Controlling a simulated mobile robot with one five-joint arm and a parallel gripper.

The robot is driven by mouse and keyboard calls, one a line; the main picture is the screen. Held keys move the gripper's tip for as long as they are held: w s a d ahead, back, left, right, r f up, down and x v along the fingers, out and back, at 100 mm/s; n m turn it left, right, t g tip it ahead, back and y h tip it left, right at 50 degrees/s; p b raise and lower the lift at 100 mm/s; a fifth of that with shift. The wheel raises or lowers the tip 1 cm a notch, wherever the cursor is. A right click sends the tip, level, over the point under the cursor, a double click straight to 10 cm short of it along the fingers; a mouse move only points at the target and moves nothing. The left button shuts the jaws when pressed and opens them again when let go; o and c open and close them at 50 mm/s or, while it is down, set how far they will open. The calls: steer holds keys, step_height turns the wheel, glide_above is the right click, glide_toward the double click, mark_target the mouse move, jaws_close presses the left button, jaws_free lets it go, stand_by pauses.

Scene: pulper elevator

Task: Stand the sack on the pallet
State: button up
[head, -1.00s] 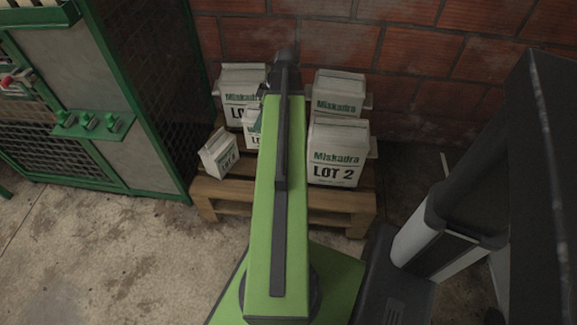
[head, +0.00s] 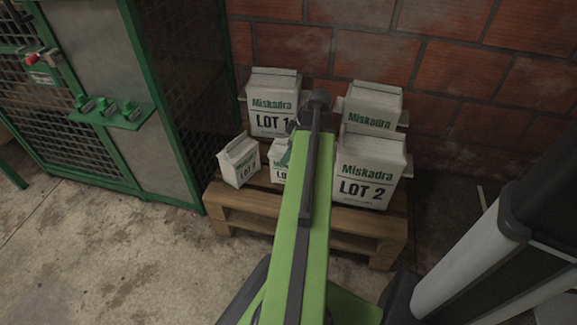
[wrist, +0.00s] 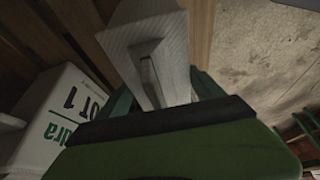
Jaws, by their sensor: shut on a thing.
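A small white sack (head: 279,161) with a "LO" label is at the pallet (head: 300,220), just in front of the large LOT 1 sack (head: 273,104). My arm hides its right part. My gripper (wrist: 163,92) is shut on this small sack, and its dark green fingers show on both sides of the white folded top (wrist: 150,55) in the wrist view. The sack looks close to upright, low over or on the boards; I cannot tell whether its base touches. In the head view my gripper is mostly hidden behind my arm.
Another small sack (head: 239,161) stands at the pallet's left front. Large LOT 2 (head: 368,172) and another large Miskadra sack (head: 371,108) stand on the right. A green mesh cage (head: 175,90) is at left, the brick wall (head: 430,60) behind. Floor at front left is clear.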

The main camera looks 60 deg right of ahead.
step_height(320, 180, down, 4)
steer(key=b, duration=0.3)
steer(key=shift+r+b, duration=0.15)
steer(key=shift+b, duration=0.2)
steer(key=o, duration=2.1)
steer(key=shift+r, duration=0.1)
steer(key=p+v, duration=1.1)
steer(key=v, duration=0.1)
steer(key=shift+w+r, duration=0.1)
steer(key=shift+r, duration=0.1)
steer(key=shift+f, duration=0.15)
